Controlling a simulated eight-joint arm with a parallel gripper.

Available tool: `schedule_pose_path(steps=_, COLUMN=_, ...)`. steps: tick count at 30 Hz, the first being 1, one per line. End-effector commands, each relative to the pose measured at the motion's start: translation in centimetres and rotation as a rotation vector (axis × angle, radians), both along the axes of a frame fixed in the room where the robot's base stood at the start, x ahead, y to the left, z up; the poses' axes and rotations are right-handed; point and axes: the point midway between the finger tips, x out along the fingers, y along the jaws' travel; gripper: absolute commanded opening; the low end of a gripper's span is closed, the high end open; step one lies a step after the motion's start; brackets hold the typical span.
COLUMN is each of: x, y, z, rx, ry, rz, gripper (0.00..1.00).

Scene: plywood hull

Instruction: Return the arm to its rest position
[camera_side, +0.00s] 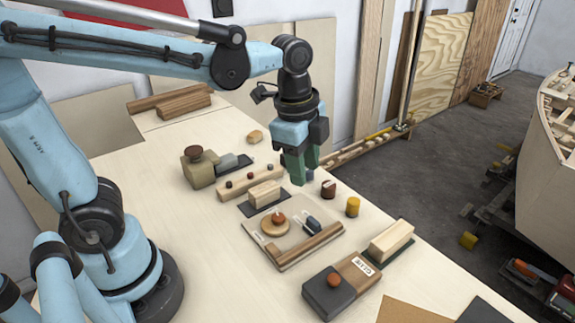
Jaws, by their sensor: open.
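My gripper (300,170) has green fingers and points down above the plywood table, near its right edge. It hangs in the air over the area behind a wooden block on a dark mat. The jaws are open and I see nothing held between them. My blue arm reaches in from the left, with its elbow high and its wrist out over the work objects.
The table's left middle (190,235) is clear. A boat hull (545,150) stands right.

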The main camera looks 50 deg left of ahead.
Motion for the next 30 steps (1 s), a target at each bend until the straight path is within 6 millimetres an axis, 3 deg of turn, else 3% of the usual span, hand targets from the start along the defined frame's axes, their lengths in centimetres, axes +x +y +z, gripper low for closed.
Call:
schedule_pose_path(steps=9, x=-2.9, y=3.4, z=-0.5, rx=-0.229, ry=-0.279, rz=0.749, gripper=0.4)
schedule_pose_path(steps=15, x=-3.7, y=4.6, z=-1.0, rx=-0.381, ry=-0.381, rz=1.046, gripper=0.4)
schedule_pose_path(steps=20, x=-3.9, y=4.9, z=-1.2, rx=-0.432, ry=-0.407, rz=1.132, gripper=0.4)
schedule_pose_path(steps=30, x=-3.8, y=4.9, z=-1.2, rx=-0.436, ry=-0.408, rz=1.137, gripper=0.4)
